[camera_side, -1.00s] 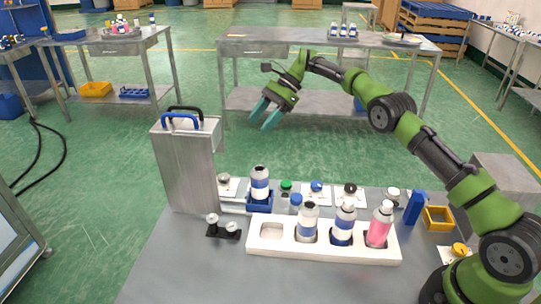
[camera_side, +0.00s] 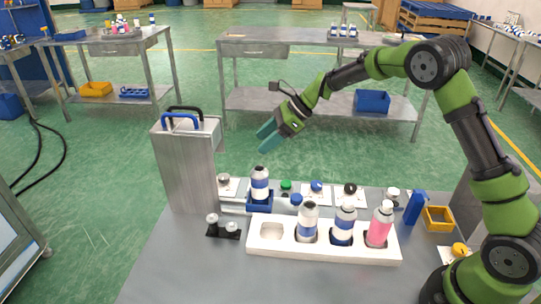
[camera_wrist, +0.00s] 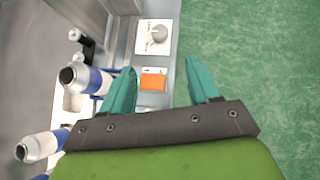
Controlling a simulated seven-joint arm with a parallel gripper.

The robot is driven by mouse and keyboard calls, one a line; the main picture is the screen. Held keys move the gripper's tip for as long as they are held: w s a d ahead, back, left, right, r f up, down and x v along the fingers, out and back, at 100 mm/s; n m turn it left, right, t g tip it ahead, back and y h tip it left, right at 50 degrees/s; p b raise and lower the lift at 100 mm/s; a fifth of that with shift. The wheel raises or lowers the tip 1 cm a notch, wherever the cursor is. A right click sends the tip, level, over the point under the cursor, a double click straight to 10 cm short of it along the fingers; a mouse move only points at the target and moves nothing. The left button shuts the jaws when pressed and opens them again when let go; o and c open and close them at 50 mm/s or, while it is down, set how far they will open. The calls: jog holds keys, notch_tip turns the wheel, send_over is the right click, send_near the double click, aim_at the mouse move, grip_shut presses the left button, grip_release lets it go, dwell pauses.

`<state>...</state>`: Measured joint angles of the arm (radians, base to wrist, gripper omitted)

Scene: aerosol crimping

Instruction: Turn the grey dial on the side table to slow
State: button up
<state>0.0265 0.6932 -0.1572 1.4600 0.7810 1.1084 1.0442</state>
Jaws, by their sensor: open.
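The grey dial (camera_side: 224,178) sits on a white plate at the back left of the work table, just right of the tall metal box. In the wrist view the dial (camera_wrist: 158,35) shows near the top, beyond the gap between my fingertips. Its markings are too small to read. My gripper (camera_side: 268,138) has two teal fingers and is open and empty. It hangs in the air above the back edge of the table, higher than the dial and apart from it. In the wrist view my gripper (camera_wrist: 160,68) has its fingers spread wide.
The tall metal box (camera_side: 186,165) stands left of the dial. A bottle (camera_side: 260,183) in a blue holder stands right of it. A white tray (camera_side: 322,254) holds several bottles in front. Other knobs, green (camera_side: 286,185), blue (camera_side: 316,185) and black (camera_side: 350,188), line the back edge.

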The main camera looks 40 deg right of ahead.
aim_at(225, 176)
jog(key=x, duration=1.5)
jog(key=shift+c, duration=0.2)
jog(key=c, duration=1)
jog(key=shift+w+n+g+y, duration=0.2)
jog(key=shift+n+g+y, duration=0.1)
jog(key=shift+n+g, duration=0.6)
jog(key=shift+w+n+g+y, duration=0.15)
jog(key=shift+n+g+y, duration=0.15)
jog(key=shift+n+g, duration=0.55)
jog(key=shift+n, duration=0.55)
jog(key=shift+d, duration=0.1)
jog(key=o, duration=1)
jog(key=shift+o, duration=0.2)
jog(key=shift+d, duration=0.1)
